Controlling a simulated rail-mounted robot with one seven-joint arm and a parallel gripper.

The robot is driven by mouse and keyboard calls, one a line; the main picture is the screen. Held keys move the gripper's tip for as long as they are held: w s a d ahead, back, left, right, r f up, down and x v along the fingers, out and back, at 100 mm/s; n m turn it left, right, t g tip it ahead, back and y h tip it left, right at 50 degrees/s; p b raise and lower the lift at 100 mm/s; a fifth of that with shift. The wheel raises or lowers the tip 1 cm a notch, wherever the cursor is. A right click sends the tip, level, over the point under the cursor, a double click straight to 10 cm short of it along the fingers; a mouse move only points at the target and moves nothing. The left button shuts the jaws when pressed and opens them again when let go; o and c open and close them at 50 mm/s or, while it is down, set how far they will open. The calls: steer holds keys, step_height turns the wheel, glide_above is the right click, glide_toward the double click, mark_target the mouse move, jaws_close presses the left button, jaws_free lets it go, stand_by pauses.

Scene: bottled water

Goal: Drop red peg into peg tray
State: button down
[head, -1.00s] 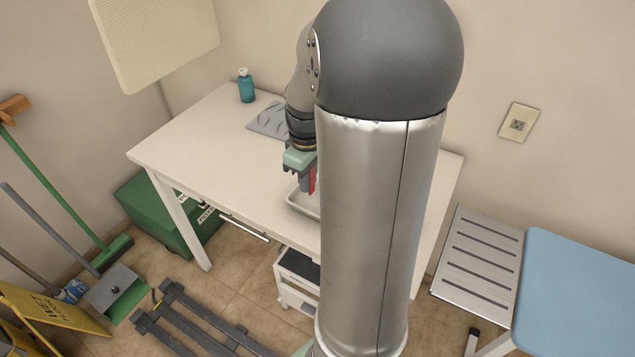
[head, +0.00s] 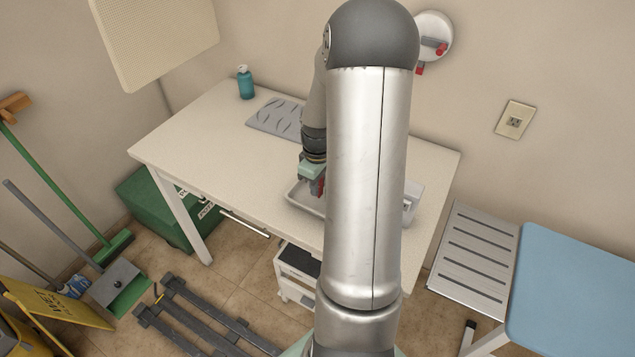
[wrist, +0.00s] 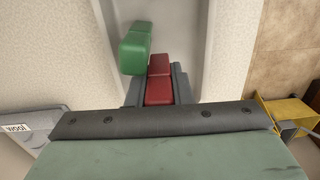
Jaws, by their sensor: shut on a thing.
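My gripper (head: 315,186) is shut on the red peg (wrist: 159,88), which sits between its two dark fingers in the wrist view. In the head view a little red shows at the fingertips, and my arm hides much of the rest. The pale peg tray (head: 297,206) lies on the table under my gripper, its middle hidden by my arm. A green peg (wrist: 135,48) shows just beyond the red peg in the wrist view, over the tray's floor. How far the red peg is from the tray floor I cannot tell.
A grey ribbed mat (head: 272,119) and a teal bottle (head: 245,83) are at the back of the white table (head: 190,130). The left part of the table is clear. A blue-topped surface (head: 575,285) stands to the right.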

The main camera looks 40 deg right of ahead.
steer(key=shift+f, duration=0.1)
steer(key=shift+f+b, duration=0.5)
steer(key=shift+f, duration=0.05)
steer(key=c, duration=1.3)
jaws_free()
steer(key=shift+r, duration=0.15)
